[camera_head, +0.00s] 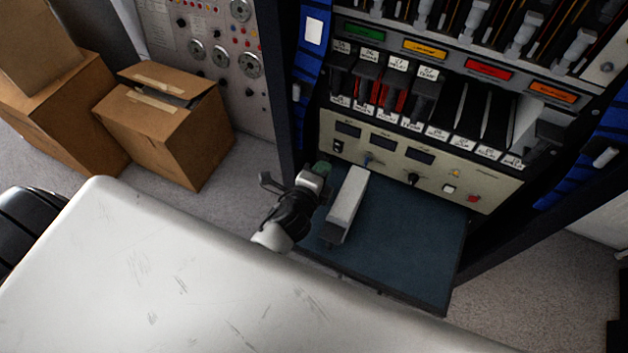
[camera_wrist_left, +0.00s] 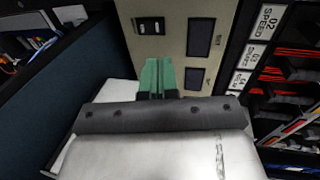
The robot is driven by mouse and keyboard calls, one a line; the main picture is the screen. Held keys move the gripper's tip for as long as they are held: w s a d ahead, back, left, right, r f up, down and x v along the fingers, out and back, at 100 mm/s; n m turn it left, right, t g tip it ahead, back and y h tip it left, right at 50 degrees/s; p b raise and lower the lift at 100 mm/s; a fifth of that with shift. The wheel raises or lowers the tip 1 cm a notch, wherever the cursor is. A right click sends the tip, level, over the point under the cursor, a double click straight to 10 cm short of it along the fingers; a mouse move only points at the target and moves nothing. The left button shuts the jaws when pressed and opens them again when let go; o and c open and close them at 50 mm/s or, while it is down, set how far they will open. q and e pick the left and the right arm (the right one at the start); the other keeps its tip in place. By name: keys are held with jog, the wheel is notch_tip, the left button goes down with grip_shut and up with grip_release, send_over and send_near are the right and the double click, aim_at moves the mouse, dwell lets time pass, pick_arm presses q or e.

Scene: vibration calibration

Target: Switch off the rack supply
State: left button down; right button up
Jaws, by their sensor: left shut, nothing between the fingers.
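The rack supply is a beige panel (camera_head: 400,160) low in the rack, with dark displays, knobs and a red button (camera_head: 473,198). A black rocker switch (camera_head: 338,146) sits at its left end; it also shows in the left wrist view (camera_wrist_left: 149,26), just ahead of the fingers. I cannot tell the switch's position. My left gripper (camera_head: 323,168), with green fingertips, is in front of the panel's left end, below the switch. In the left wrist view its fingers (camera_wrist_left: 158,72) are shut and empty, with the tips over the panel; contact cannot be told. My right gripper is not in view.
A pale elongated block (camera_head: 347,205) lies on the blue shelf (camera_head: 410,235) close beside my left gripper. Labelled modules (camera_head: 425,95) fill the rack above the supply. Cardboard boxes (camera_head: 165,135) stand at the left. The shelf's right side is clear.

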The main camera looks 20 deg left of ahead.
pick_arm(q)
jog(key=shift+r+v, duration=0.3)
jog(key=shift+v, duration=1)
jog(key=shift+r+v, duration=0.25)
jog(key=shift+v, duration=1.05)
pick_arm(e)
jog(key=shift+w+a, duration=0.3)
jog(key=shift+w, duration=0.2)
pick_arm(q)
jog(key=shift+w+d, duration=0.1)
jog(key=shift+w, duration=0.05)
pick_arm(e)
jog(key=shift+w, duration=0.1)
